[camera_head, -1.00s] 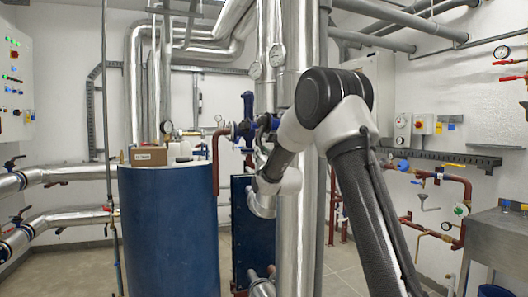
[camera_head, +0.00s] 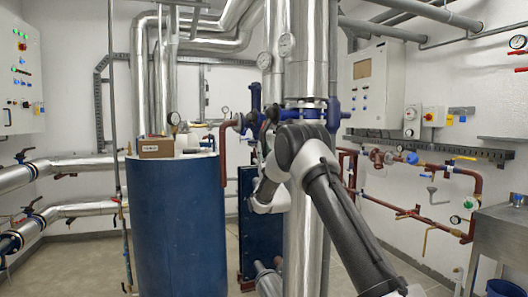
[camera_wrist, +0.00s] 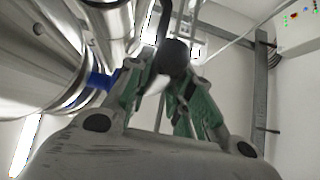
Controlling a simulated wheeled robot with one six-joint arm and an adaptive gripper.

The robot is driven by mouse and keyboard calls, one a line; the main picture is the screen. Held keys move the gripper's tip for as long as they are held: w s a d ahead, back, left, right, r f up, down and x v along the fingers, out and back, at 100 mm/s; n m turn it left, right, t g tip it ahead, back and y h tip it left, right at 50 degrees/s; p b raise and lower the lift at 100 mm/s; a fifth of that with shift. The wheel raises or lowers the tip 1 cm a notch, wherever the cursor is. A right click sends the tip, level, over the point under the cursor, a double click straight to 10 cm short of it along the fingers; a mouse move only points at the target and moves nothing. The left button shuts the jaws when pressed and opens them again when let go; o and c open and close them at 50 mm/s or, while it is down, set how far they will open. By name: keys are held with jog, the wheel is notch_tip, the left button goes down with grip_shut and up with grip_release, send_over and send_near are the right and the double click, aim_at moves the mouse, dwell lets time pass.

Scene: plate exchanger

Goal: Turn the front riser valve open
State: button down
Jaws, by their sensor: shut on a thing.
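The front riser valve (camera_head: 305,103) is a blue band with flanges on the thick silver riser in the middle of the head view. Its blue body also shows in part in the wrist view (camera_wrist: 100,80). A dark, rounded handle end (camera_wrist: 173,52) sits between the green-padded fingers of my gripper (camera_wrist: 168,80), which is shut on it. In the head view my gripper (camera_head: 262,135) is small and partly hidden, just left of the riser and near the valve's height. The lever's exact angle cannot be told.
A blue tank (camera_head: 175,225) with a cardboard box (camera_head: 156,148) on top stands left of my arm. A dark blue plate unit (camera_head: 247,225) is behind the arm. A grey cabinet (camera_head: 376,88) and red pipes (camera_head: 425,168) are on the right wall.

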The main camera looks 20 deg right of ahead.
jog(key=shift+r, duration=0.1)
jog(key=c, duration=1.3)
grip_release()
jog(key=shift+w, duration=0.1)
jog(key=shift+o, duration=0.2)
jog(key=v, duration=1.2)
